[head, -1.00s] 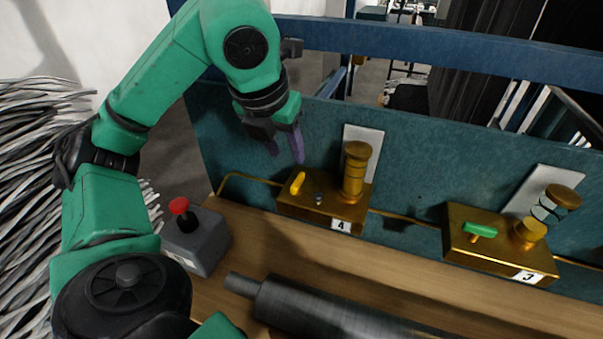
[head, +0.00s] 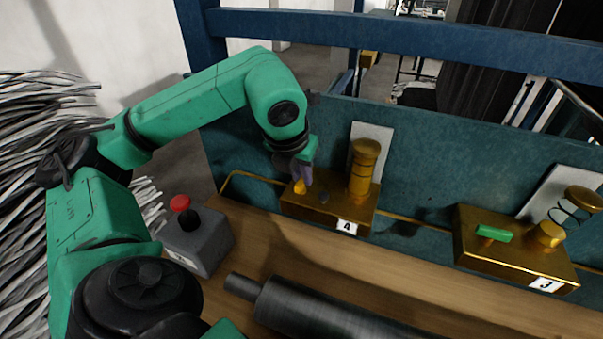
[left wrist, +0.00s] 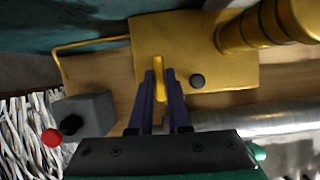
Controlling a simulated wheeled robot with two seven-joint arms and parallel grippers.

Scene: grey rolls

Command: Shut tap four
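Tap four is a brass block (head: 330,207) with a "4" label, a yellow handle (head: 299,187) and a ringed brass column (head: 364,168). My left gripper (head: 302,176) is down at the yellow handle, its purple fingers pointing at the block. In the left wrist view the fingers (left wrist: 160,85) stand on either side of the yellow handle (left wrist: 160,65), very close to it. Whether they press on it I cannot tell. The handle points along the fingers in that view. My right gripper is not in view.
Tap three, a brass block (head: 508,258) with a green handle (head: 493,233), stands to the right. A grey box with a red button (head: 180,203) stands left on the wooden bench. A grey roll (head: 320,310) lies in front. A blue-green panel (head: 440,180) stands behind.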

